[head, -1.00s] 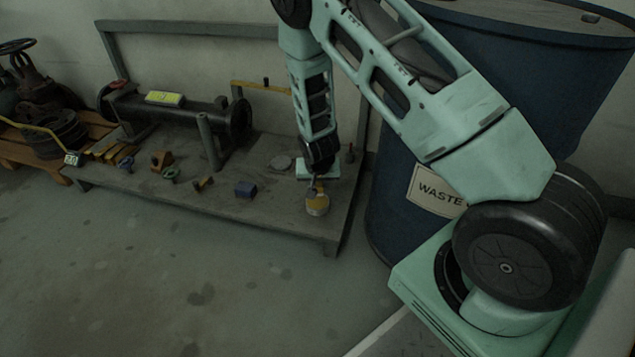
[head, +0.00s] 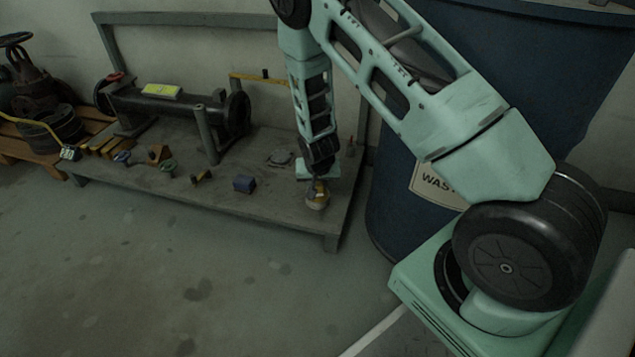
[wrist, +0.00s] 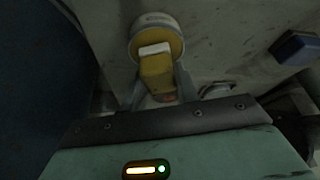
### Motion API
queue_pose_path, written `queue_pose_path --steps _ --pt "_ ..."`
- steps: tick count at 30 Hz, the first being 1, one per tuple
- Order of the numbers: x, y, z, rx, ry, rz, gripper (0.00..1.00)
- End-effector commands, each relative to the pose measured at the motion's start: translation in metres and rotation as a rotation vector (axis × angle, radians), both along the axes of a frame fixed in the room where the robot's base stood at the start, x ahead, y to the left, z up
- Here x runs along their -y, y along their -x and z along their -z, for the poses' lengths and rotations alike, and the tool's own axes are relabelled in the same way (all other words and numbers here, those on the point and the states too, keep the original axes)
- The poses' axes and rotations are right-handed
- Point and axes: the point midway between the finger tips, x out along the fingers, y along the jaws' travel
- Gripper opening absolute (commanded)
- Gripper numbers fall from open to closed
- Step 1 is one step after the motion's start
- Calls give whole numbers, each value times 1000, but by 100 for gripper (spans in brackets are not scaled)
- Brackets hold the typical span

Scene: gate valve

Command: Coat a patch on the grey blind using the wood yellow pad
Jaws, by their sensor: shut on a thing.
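My gripper (wrist: 160,92) points down over the front right of the grey bench and is shut on the wood yellow pad (wrist: 157,72), a yellow block with a pale strip at its far end. Right under the pad is a round, pale-rimmed tin (wrist: 167,20) with a yellow inside; it also shows in the head view (head: 317,203). I cannot tell whether the pad touches the tin's contents. The grey blind (head: 280,158) appears to be the flat disc lying on the bench behind and left of my gripper. It is partly visible in the wrist view (wrist: 216,89).
A blue block (head: 245,184) sits left of the tin. Several small coloured parts lie further left on the bench (head: 215,194). A dark flanged pipe (head: 180,107) with a yellow card lies behind them. A blue waste drum (head: 395,205) stands close at the right.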

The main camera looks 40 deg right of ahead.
Motion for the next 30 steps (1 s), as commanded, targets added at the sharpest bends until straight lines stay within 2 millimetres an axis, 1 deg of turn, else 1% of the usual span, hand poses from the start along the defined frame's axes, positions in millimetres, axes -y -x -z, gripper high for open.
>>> queue_pose_path --steps 30 --pt "0 0 10 0 0 0 12"
